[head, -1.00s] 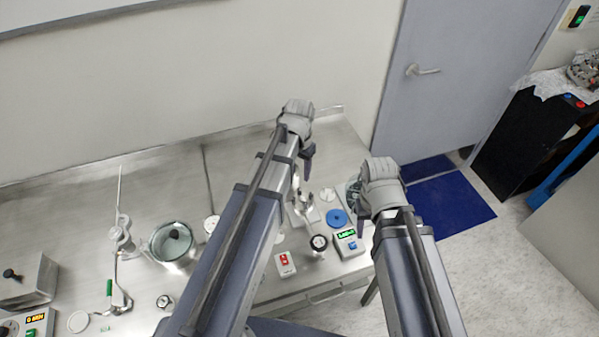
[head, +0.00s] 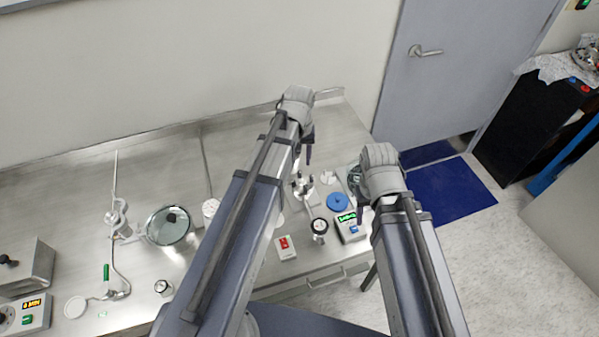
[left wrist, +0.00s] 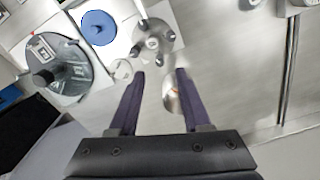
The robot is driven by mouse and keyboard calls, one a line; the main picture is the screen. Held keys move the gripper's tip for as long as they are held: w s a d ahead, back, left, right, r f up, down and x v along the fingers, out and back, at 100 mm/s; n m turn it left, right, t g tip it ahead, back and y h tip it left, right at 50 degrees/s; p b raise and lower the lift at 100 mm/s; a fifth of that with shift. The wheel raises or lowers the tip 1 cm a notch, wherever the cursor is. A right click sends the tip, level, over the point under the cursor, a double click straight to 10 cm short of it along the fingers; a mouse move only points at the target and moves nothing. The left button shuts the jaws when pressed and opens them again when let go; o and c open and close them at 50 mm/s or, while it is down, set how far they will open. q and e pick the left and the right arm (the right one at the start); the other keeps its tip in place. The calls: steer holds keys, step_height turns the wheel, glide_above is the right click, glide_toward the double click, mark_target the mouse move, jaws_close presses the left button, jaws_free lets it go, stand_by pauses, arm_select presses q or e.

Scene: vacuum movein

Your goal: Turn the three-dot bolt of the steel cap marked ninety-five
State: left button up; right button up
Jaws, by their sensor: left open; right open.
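A round steel cap with several dark-topped bolts (left wrist: 153,41) lies just beyond my left fingertips in the left wrist view. It seems to be the steel part (head: 301,188) beside my left gripper in the head view. Its number and the bolts' dot marks are too small to read. My left gripper (left wrist: 158,74) is open, with nothing between its fingers; it also shows in the head view (head: 303,152), partly hidden by its own arm. My right gripper (head: 371,208) is open, to the right over the bench edge; its fingers are mostly hidden.
A blue disc (head: 338,202), a glass-lidded round vessel (left wrist: 61,75) and a meter with a green display (head: 348,226) stand close by. A red-switch box (head: 285,247) is nearer. A glass pot (head: 168,227) stands left. The back of the bench is mostly clear.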

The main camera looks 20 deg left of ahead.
mark_target(299, 171)
arm_select(q)
step_height(299, 171, down, 6)
steer(key=b, duration=0.4)
steer(key=shift+r, duration=0.25)
steer(key=shift+r, duration=0.1)
jaws_close()
